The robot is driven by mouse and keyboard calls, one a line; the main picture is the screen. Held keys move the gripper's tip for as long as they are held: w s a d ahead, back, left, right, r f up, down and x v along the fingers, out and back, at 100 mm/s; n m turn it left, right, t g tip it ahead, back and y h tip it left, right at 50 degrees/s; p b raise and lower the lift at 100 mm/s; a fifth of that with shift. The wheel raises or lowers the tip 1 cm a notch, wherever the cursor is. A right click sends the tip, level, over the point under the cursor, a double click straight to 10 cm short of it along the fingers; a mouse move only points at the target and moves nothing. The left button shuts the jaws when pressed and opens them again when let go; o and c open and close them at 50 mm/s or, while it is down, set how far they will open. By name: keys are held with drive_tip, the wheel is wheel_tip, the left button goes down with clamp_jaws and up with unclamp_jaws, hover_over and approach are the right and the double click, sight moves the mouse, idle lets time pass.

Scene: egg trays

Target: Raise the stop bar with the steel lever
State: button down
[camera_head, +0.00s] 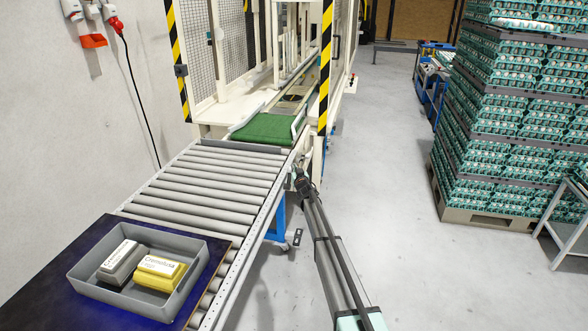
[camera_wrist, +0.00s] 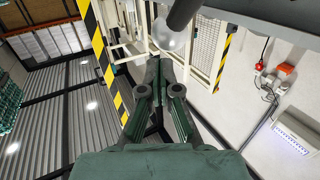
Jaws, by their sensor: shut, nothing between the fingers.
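My gripper (camera_head: 302,172) is at the right side rail of the roller conveyor, close to its far end. In the wrist view my gripper (camera_wrist: 158,68) has its fingers together with nothing between them. A dark round rod, which looks like the steel lever (camera_wrist: 184,12), comes down from the top edge just beyond the fingertips. I cannot tell whether they touch it. A grey crossbar that may be the stop bar (camera_head: 228,146) lies across the conveyor's far end, before the green belt. The lever is not clear in the head view.
The roller conveyor (camera_head: 205,185) leads to the green belt (camera_head: 264,129) and a caged machine with striped posts (camera_head: 325,65). A grey bin (camera_head: 90,292) with two packages stands at the near left. Stacked egg trays (camera_head: 520,110) stand right. The floor between is clear.

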drive_tip(key=s+d+r+p, duration=0.1)
drive_tip(key=s+d+r, duration=0.2)
drive_tip(key=s+r, duration=0.5)
drive_tip(key=shift+s+d+r, duration=0.15)
drive_tip(key=shift+s+r, duration=0.2)
drive_tip(key=shift+s, duration=0.4)
drive_tip(key=s+d+f+m+g+h, duration=0.1)
drive_tip(key=s+d+f+g+h, duration=0.25)
drive_tip(key=s+f, duration=0.4)
drive_tip(key=s+d+f+m+g+h, duration=0.1)
drive_tip(key=s+d+f+g+h, duration=0.15)
drive_tip(key=s+d+f, duration=0.45)
drive_tip(key=s+f+g, duration=0.7)
drive_tip(key=s+f, duration=1)
drive_tip(key=s, duration=0.5)
drive_tip(key=s+a+f+g+y, duration=0.1)
drive_tip(key=s+f+g, duration=0.2)
drive_tip(key=s, duration=1.5)
drive_tip(key=s+a+f+g, duration=0.1)
drive_tip(key=s+g, duration=0.3)
drive_tip(key=s, duration=1.5)
drive_tip(key=s+a+f+g+y, duration=0.1)
drive_tip(key=s+f+g, duration=0.3)
drive_tip(key=s, duration=1.4)
drive_tip(key=shift+s+a+f+y, duration=0.15)
drive_tip(key=shift+a+f+y, duration=0.1)
drive_tip(key=shift+f+y, duration=0.05)
